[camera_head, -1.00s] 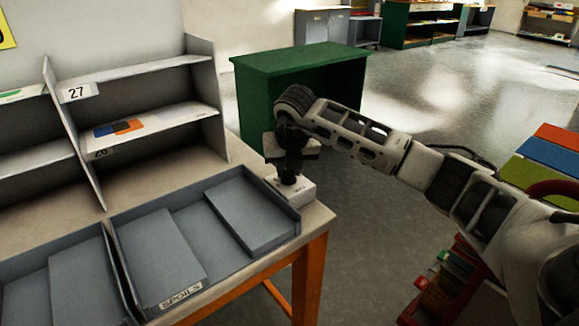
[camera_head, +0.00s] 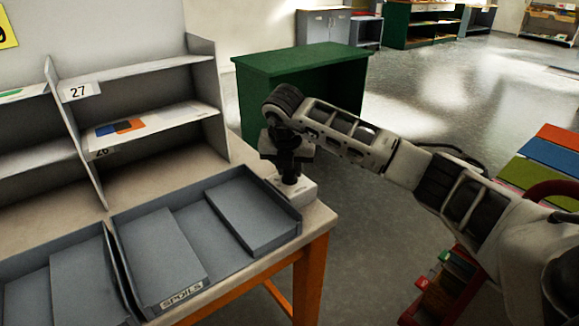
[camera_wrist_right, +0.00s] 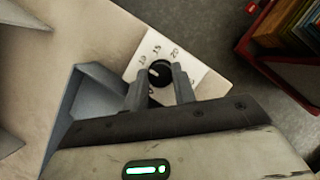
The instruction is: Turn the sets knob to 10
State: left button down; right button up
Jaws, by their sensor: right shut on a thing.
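The sets knob is a small black dial (camera_wrist_right: 159,73) on a white square box (camera_wrist_right: 184,72) printed with numbers, among them 10, 15 and 20. Its white mark points left and slightly up, roughly toward the 10 side; I cannot tell if it lines up exactly. In the head view the white box (camera_head: 303,192) sits at the table's right corner. My right gripper (camera_wrist_right: 161,82) points down over the box, shut on the knob with one finger on each side. In the head view the right gripper (camera_head: 289,178) hides the knob. My left gripper is not in view.
A grey tray (camera_head: 290,206) labelled SPOILS lies just left of the box on the table (camera_head: 318,222). A grey shelf unit (camera_head: 205,75) stands behind. A green cabinet (camera_head: 300,58) stands beyond the table, with open floor to the right.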

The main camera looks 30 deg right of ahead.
jog(key=o, duration=1)
jog(key=shift+r, duration=0.1)
pick_arm(q)
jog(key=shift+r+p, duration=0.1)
jog(key=shift+p, duration=0.4)
pick_arm(e)
jog(key=v, duration=1.5)
jog(key=shift+s+a+r, duration=0.2)
jog(key=shift+r, duration=0.15)
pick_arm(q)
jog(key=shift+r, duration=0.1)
